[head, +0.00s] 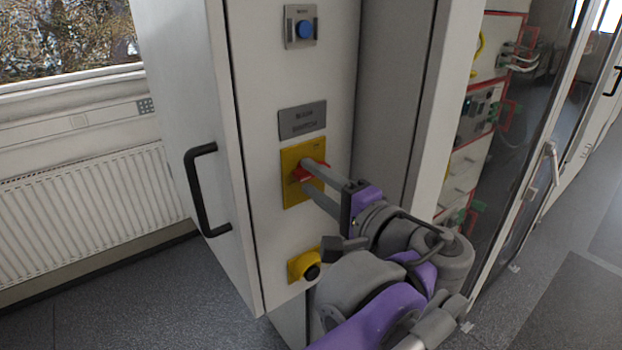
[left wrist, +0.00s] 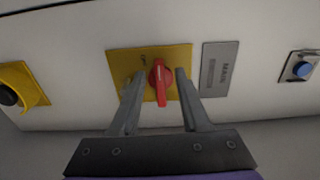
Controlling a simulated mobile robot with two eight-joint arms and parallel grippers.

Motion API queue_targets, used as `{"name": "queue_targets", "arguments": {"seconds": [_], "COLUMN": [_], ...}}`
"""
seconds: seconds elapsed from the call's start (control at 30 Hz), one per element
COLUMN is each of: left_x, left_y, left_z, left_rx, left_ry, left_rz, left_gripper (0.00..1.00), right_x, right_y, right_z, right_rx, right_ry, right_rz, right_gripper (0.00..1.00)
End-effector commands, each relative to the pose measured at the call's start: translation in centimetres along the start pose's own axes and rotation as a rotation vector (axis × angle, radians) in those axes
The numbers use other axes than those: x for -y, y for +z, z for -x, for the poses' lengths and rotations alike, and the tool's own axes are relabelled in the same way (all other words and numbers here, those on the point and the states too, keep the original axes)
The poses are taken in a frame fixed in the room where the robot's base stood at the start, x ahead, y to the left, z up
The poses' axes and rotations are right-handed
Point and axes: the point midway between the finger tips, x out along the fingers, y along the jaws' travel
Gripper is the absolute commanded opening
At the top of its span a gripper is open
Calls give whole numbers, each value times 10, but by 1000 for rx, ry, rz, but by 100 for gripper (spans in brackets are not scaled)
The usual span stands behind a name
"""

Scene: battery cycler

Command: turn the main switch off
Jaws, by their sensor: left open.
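The main switch is a red rotary handle (head: 310,170) on a yellow plate (head: 291,190), on the pale cabinet front in the head view. A grey label plate (head: 302,120) reading "MAIN SWITCH" is above it. My left gripper (head: 308,174) reaches the switch from the right. In the left wrist view the red handle (left wrist: 160,80) stands between the two open fingers of the gripper (left wrist: 155,85), with a gap on each side. The yellow plate (left wrist: 118,66) lies behind the fingers. My right gripper does not show.
A blue button (head: 304,28) is higher on the cabinet front. A yellow-mounted black knob (head: 304,265) is below the switch. A black door handle (head: 205,190) sticks out on the left. A glass-doored rack (head: 530,150) with wiring stands at right.

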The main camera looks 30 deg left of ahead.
Motion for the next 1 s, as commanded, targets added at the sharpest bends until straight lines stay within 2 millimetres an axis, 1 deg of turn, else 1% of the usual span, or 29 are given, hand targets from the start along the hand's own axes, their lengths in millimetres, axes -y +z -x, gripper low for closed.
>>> {"name": "queue_targets", "arguments": {"seconds": [0.03,0.3,0.4,0.5,0.67,1.0], "left_x": [-2,-3,-3,-2,-1,-1], "left_y": [-1,-1,0,0,0,0], "left_z": [9,62,78,90,97,97], "left_rx": [-6,-8,-6,-5,-2,-1], "left_ry": [2,2,2,2,1,0], "left_rz": [-3,-3,-2,-2,-1,0], "left_gripper": [46,46,46,46,46,46], "right_x": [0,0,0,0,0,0], "right_y": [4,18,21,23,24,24], "right_z": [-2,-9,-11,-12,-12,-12], "right_rx": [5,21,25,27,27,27], "right_ry": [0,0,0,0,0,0], "right_rz": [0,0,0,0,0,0], "right_gripper": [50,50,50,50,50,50]}}
